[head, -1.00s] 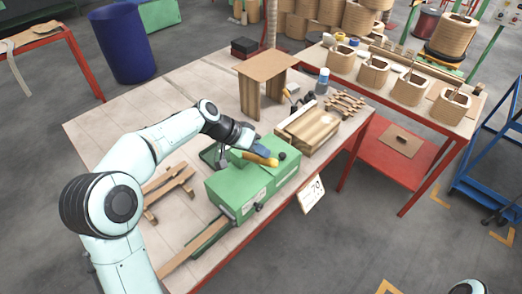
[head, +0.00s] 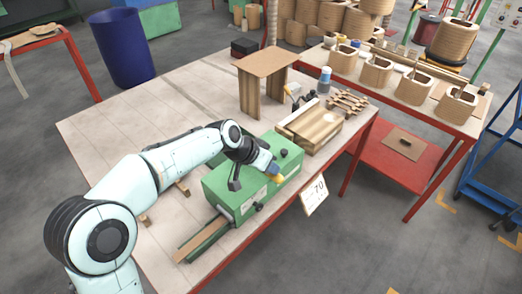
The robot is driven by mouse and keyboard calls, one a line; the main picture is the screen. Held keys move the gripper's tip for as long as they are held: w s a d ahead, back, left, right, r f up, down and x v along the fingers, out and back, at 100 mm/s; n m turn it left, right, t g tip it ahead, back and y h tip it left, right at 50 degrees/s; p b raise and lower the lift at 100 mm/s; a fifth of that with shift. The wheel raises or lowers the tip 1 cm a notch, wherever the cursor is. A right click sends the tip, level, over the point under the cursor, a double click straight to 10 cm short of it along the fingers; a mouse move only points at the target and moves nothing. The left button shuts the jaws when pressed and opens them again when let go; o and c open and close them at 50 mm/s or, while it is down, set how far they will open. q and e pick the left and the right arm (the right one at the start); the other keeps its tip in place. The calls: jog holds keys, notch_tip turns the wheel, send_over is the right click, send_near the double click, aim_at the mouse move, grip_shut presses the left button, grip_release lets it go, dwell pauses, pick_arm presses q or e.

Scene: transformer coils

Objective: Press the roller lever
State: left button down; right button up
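The green machine (head: 225,193) stands near the front edge of the wooden table. A yellow-orange piece (head: 279,179), which looks like the roller of the lever, shows at the machine's front upper edge. My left gripper (head: 271,169) is over the machine top, its bluish tip against or just above the yellow piece; I cannot tell if they touch. The gripper and wrist hide part of the machine top and most of the lever. Its finger gap is too small to read. My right gripper is out of view.
A black knob (head: 284,152) stands on the machine top. A wooden block (head: 312,129) and a brown stand (head: 266,65) are behind it. A strip (head: 203,239) sticks out at the machine's left. A sign (head: 314,194) hangs at the table edge.

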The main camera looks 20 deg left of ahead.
pick_arm(q)
jog(key=shift+s+d+f+b, duration=0.1)
jog(key=shift+d+f+b, duration=0.15)
jog(key=shift+f, duration=0.2)
jog(key=shift+s+d+f+b, duration=0.1)
jog(key=shift+d+f+b, duration=0.05)
jog(key=shift+f+b, duration=0.25)
jog(key=shift+f, duration=0.2)
jog(key=shift+s+d+f, duration=0.1)
jog(key=shift+f, duration=0.05)
jog(key=r+p, duration=0.1)
jog(key=r, duration=0.1)
jog(key=r+p, duration=0.1)
jog(key=r, duration=0.1)
jog(key=r+p, duration=0.1)
jog(key=r, duration=0.1)
jog(key=shift+w+d+p, duration=0.15)
jog(key=shift+w+p, duration=0.2)
jog(key=shift+w, duration=0.05)
jog(key=s+d+v, duration=0.1)
jog(key=v, duration=0.7)
jog(key=shift+s+d+r+b, duration=0.2)
jog(key=shift+s+r+b, duration=0.1)
jog(key=shift+b, duration=0.05)
